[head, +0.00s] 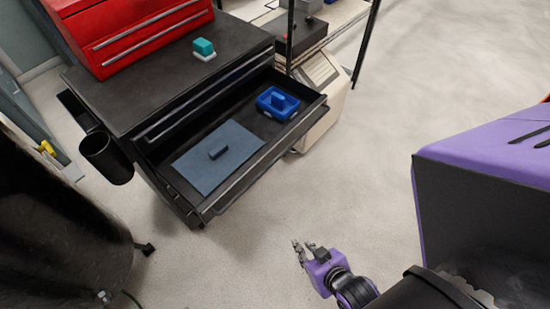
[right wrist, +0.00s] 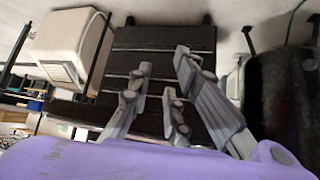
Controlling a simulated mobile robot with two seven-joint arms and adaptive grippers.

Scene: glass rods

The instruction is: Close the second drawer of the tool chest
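The black tool chest (head: 150,85) stands at the upper left in the head view. One of its drawers (head: 262,157) is pulled far out, below a shut drawer front (head: 205,102). The right wrist view shows these fingers (right wrist: 162,68) before the chest's dark drawer fronts (right wrist: 160,62). My left gripper is out of view.
A red toolbox (head: 130,35) and a teal-and-white item (head: 204,49) sit on the chest top. A black cup holder (head: 106,158) hangs at its left side. A beige machine (head: 323,105) and rack stand right of the drawer. The floor (head: 370,140) ahead is clear.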

